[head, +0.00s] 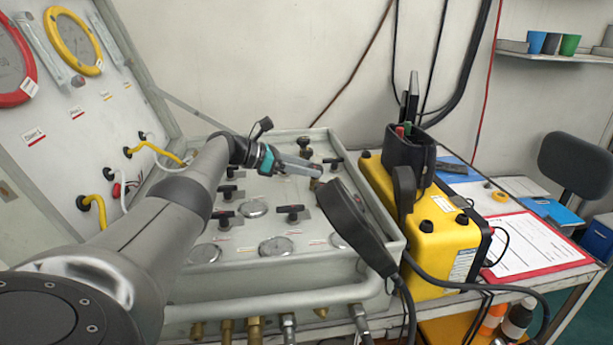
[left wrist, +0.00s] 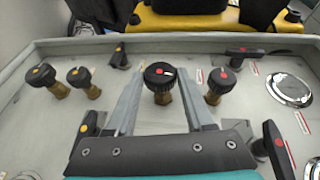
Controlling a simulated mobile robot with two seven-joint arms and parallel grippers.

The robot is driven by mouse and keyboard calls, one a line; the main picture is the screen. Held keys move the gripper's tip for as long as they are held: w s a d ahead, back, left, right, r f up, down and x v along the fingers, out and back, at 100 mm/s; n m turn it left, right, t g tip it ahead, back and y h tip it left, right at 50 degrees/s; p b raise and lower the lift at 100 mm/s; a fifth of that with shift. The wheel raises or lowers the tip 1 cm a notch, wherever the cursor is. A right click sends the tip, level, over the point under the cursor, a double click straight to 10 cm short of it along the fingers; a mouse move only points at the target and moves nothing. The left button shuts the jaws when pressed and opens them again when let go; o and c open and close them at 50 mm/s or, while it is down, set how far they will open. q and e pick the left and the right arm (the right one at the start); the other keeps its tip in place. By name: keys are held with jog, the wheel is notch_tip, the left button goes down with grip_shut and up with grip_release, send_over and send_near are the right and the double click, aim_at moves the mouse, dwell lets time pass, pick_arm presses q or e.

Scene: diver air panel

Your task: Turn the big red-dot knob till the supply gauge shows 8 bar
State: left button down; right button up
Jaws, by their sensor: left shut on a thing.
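The big black knob with a red dot and a white mark (left wrist: 160,77) stands on a brass stem in the middle of the left wrist view. My left gripper (left wrist: 161,88) is shut on it, one finger on each side. In the head view my left gripper (head: 318,171) reaches across the panel to the knob, which is mostly hidden there. Several round gauges sit on the panel, such as one in the left wrist view (left wrist: 289,89) and one in the head view (head: 276,246). Their readings are too small to tell, and I cannot tell which is the supply gauge. My right gripper is not in view.
A smaller red-dot knob (left wrist: 219,82) stands close to the right of the gripped one. Yellow-dot knobs (left wrist: 80,78) stand left. Black lever valves (head: 292,210) surround them. A black handset (head: 352,222) lies over the panel's right edge, beside a yellow box (head: 440,247).

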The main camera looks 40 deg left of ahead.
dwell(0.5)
pick_arm(q)
jog(key=shift+c, duration=1.4)
grip_release()
jog(key=shift+s+a+r, duration=0.2)
jog(key=shift+s+a, duration=0.05)
jog(key=shift+s, duration=0.05)
jog(key=p+v, duration=0.3)
jog(key=v, duration=1.1)
jog(key=shift+s+p, duration=0.2)
jog(key=shift+p, duration=0.2)
